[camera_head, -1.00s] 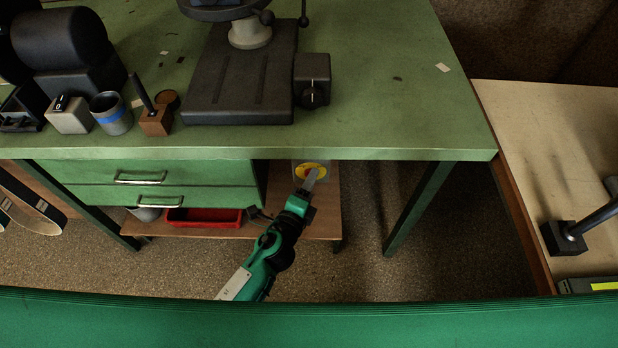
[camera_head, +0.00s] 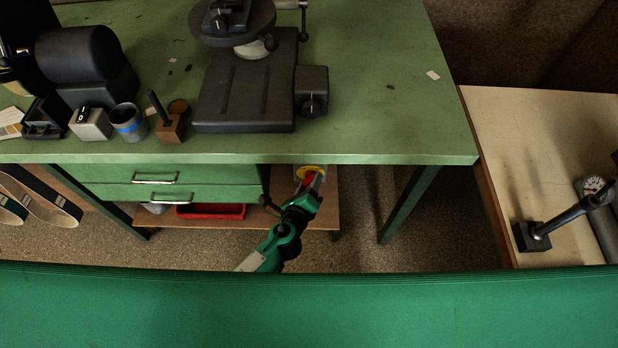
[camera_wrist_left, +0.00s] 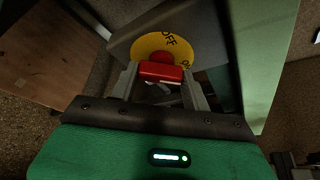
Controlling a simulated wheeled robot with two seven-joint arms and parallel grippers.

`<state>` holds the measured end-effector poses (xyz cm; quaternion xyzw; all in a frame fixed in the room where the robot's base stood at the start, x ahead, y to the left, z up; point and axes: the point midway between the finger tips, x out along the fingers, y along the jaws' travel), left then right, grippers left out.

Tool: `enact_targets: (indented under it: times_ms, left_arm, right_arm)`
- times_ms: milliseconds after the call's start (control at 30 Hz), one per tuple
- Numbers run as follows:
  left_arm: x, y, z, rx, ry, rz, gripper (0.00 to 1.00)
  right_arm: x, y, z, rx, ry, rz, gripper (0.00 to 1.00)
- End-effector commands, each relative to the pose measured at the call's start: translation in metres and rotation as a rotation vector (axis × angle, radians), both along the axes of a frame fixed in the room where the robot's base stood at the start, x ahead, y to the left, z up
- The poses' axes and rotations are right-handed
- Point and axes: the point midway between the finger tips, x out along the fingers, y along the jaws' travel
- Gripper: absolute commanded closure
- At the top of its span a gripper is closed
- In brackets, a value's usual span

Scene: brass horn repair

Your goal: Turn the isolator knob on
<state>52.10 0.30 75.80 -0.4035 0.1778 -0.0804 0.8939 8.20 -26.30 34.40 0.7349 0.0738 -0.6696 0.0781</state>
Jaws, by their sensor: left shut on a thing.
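The isolator knob is a red bar handle (camera_wrist_left: 162,72) on a yellow disc (camera_wrist_left: 178,45) on a grey box (camera_wrist_left: 130,38) under the green bench. In the left wrist view the disc shows "OFF" near its top and a partly hidden label at its right. My left gripper (camera_wrist_left: 160,84) is shut on the red knob, one finger at each end of the bar. In the head view the gripper (camera_head: 314,182) reaches under the bench's front edge and partly covers the knob and yellow disc (camera_head: 308,171). My right gripper is not in view.
The green bench top (camera_head: 380,130) overhangs the knob. Drawers (camera_head: 160,182) and a red tray (camera_head: 210,211) are to the left, above a wooden lower shelf (camera_head: 250,218). A bench leg (camera_head: 408,205) stands to the right, with open floor between.

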Motion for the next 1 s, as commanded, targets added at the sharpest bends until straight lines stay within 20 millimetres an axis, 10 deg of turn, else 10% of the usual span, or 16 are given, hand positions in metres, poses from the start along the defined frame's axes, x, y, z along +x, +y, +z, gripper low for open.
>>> enact_targets:
  times_ms: [700, 733, 833, 1000]
  left_arm:
    - [-0.0011, -0.0004, -0.0020, 0.080, 0.003, 0.000, 0.76]
    - [-0.0011, -0.0004, -0.0020, 0.080, 0.003, 0.000, 0.51]
    - [-0.0009, -0.0004, -0.0016, 0.079, 0.002, -0.001, 0.31]
    - [-0.0004, -0.0003, -0.0009, 0.078, 0.001, 0.000, 0.31]
  right_arm:
    - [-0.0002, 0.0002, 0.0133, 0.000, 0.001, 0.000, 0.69]
    - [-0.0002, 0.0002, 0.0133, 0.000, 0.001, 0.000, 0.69]
    - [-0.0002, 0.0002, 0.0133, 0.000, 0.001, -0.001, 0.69]
    - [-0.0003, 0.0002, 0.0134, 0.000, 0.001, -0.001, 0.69]
